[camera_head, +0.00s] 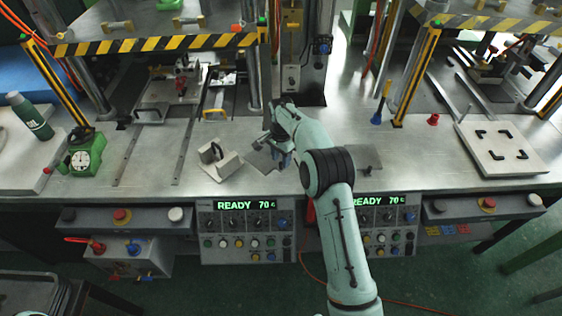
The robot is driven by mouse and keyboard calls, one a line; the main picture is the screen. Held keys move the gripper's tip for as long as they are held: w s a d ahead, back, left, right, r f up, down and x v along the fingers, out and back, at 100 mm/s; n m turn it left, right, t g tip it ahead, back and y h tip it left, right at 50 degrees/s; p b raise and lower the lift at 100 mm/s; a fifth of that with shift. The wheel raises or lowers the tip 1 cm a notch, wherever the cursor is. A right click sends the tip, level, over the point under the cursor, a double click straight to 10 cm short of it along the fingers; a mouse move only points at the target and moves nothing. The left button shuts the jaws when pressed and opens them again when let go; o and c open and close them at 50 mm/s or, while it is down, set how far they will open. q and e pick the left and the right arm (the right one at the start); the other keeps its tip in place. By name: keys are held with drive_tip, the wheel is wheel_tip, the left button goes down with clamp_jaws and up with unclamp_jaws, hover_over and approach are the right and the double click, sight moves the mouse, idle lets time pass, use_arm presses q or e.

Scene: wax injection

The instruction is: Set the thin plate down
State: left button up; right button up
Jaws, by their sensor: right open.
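A thin dark-grey plate (258,161) lies flat, or nearly flat, at the metal bench top, just under and to the left of my right gripper. My right gripper (277,150) is open, with its fingers pointing down beside the plate. The wrist and fingers hide part of the plate, and I cannot tell whether the fingers touch it. A second flat grey piece (367,158) lies on the bench to the right of my right arm, partly hidden by it. My left gripper is out of view.
A light metal block with a dark handle (213,160) stands left of the plate. A green gauge (84,154) and dark green bottle (30,117) are at far left. A white board (503,150) lies at right. Striped press guards overhang the back. Control panels (246,232) line the front.

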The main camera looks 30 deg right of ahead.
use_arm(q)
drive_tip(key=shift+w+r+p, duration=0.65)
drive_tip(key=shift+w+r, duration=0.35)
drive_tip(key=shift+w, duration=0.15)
use_arm(e)
wheel_tip(320, 180, up, 10)
drive_tip(key=shift+f, duration=0.2)
